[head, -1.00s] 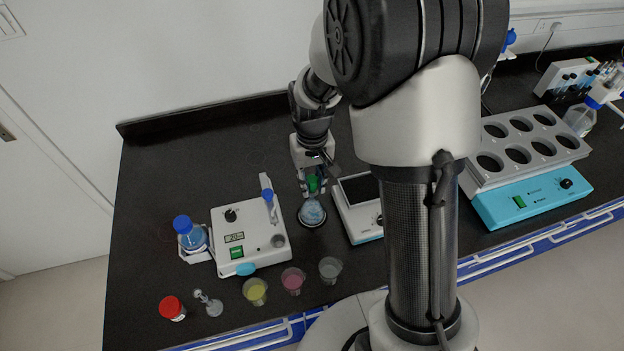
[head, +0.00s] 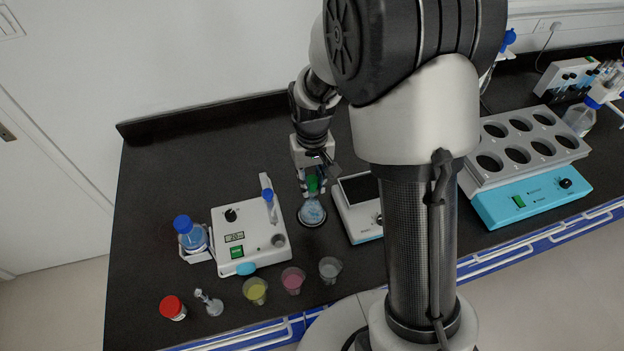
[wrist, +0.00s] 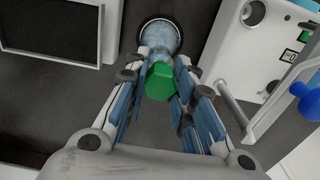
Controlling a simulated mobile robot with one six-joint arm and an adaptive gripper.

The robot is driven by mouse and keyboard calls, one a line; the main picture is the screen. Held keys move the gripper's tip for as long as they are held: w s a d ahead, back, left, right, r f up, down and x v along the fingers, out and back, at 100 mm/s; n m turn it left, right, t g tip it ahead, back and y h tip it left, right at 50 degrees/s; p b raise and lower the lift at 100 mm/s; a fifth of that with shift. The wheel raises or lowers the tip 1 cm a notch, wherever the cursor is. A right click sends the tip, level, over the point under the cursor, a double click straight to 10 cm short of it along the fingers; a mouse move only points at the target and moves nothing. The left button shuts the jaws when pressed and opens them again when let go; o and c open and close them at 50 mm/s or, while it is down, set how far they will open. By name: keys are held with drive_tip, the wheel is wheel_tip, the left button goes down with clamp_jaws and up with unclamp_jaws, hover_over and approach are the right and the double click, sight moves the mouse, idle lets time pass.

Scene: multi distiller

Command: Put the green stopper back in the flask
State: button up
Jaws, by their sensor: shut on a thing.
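The green stopper (head: 312,183) is held between the fingertips of my gripper (head: 313,187), which points down. In the wrist view the stopper (wrist: 160,81) shows as a green cap between the blue-padded fingers of my gripper (wrist: 161,88). The flask (head: 311,212), with bluish contents, stands on a dark round base directly below the stopper. In the wrist view the flask (wrist: 159,38) lies just beyond the stopper and lines up with it. The flask's mouth is hidden by the stopper and fingers, so I cannot tell whether the stopper sits in the neck.
A white stirrer device (head: 262,238) stands close to the left of the flask, and a scale (head: 360,228) close to its right. Beakers with yellow (head: 256,291), pink (head: 293,280) and clear (head: 330,269) contents line the front. The bench behind is clear.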

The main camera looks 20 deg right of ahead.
drive_tip(key=shift+f+b, duration=1)
drive_tip(key=shift+f, duration=0.45)
idle(0.4)
drive_tip(key=o, duration=0.8)
drive_tip(key=shift+c, duration=0.2)
wheel_tip(320, 180, up, 11)
drive_tip(key=shift+r, duration=0.55)
